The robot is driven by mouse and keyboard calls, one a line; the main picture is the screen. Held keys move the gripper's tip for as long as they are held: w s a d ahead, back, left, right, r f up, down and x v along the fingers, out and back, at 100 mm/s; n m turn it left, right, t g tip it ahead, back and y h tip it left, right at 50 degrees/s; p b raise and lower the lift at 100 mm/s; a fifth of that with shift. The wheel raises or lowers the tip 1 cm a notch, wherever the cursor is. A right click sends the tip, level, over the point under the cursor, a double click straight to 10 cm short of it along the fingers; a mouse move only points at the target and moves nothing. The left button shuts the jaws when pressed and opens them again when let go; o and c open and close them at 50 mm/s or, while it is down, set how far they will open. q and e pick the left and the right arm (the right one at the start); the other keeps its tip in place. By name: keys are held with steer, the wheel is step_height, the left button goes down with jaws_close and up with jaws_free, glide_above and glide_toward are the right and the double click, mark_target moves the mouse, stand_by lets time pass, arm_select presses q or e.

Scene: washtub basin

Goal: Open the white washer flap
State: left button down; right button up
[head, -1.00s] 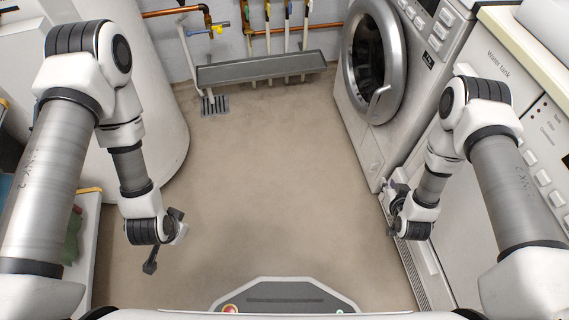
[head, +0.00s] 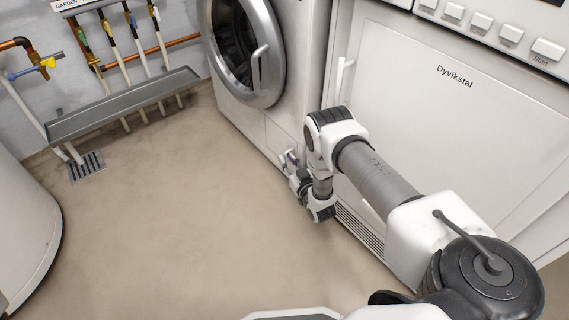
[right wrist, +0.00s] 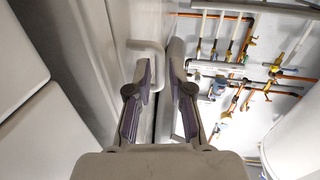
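The white washer's front flap (head: 440,130) is a flat white panel at the right of the head view, marked "Dyvikstal", and looks shut. A white bar handle (head: 343,78) stands out near its left edge. My right gripper (head: 292,165) is low beside the flap's lower left side, apart from that handle in the picture. In the right wrist view my right gripper (right wrist: 160,75) has its two fingers apart, and a white handle-like bar (right wrist: 146,46) shows just beyond them; contact cannot be told. My left gripper is out of view.
A silver-rimmed round-door machine (head: 272,80) stands left of the flap. A grey trough (head: 125,103) and pipes (head: 135,55) line the back wall, with a floor drain (head: 86,167). A white tank (head: 25,230) is at far left. The floor between is clear.

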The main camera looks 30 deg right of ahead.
steer(key=shift+w+d, duration=0.15)
steer(key=shift+w, duration=0.65)
jaws_close()
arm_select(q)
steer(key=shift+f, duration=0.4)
arm_select(e)
steer(key=shift+a, duration=0.2)
